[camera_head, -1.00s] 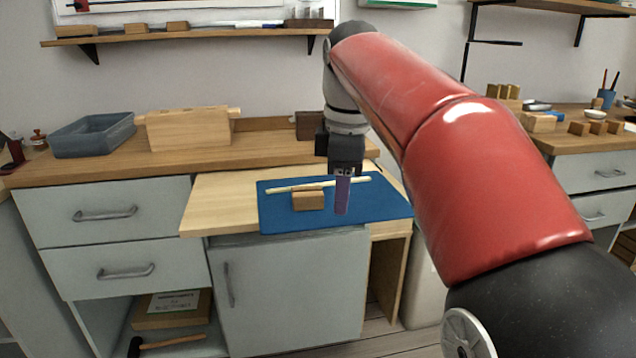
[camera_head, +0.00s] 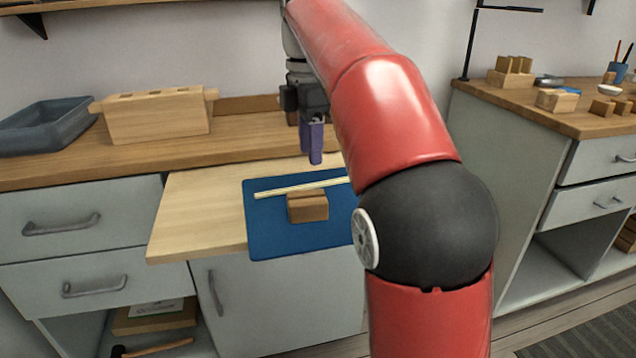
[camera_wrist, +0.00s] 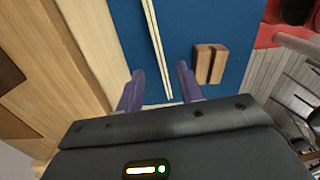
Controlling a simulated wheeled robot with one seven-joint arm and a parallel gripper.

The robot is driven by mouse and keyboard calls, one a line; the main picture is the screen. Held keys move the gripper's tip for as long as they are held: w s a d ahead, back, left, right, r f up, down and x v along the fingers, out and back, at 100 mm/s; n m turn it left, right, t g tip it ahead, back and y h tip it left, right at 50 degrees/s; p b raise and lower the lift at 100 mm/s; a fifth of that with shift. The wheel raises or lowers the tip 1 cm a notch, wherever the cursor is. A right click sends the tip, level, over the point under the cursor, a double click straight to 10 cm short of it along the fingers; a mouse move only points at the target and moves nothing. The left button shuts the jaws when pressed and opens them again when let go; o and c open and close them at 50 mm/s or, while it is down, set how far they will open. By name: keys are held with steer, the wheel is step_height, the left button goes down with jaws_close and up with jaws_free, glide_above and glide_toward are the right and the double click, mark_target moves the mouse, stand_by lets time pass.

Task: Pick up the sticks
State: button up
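The sticks (camera_head: 288,188) are a pair of thin, pale rods lying side by side on the blue mat (camera_head: 262,232). In the head view they run just behind a small brown wooden block (camera_head: 308,207), and their right end is hidden by my arm. In the wrist view the sticks (camera_wrist: 157,45) run up the picture, apart from the grooved block (camera_wrist: 210,64). My gripper (camera_head: 314,160) points down above the back of the mat. Its purple fingers (camera_wrist: 160,87) are apart and empty, and the near end of the sticks shows between them in the picture.
The mat lies on a pale pull-out board (camera_head: 195,215) in front of a wooden worktop (camera_head: 60,175). A slotted wooden box (camera_head: 157,117) and a grey tray (camera_head: 45,128) stand at the back left. Another bench (camera_head: 555,118) with wooden blocks is at right.

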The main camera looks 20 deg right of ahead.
mark_target(309, 185)
steer(key=f+b, duration=0.1)
steer(key=f, duration=0.5)
steer(key=shift+a+b, duration=0.2)
steer(key=shift+b, duration=0.2)
steer(key=shift+r, duration=0.1)
jaws_close()
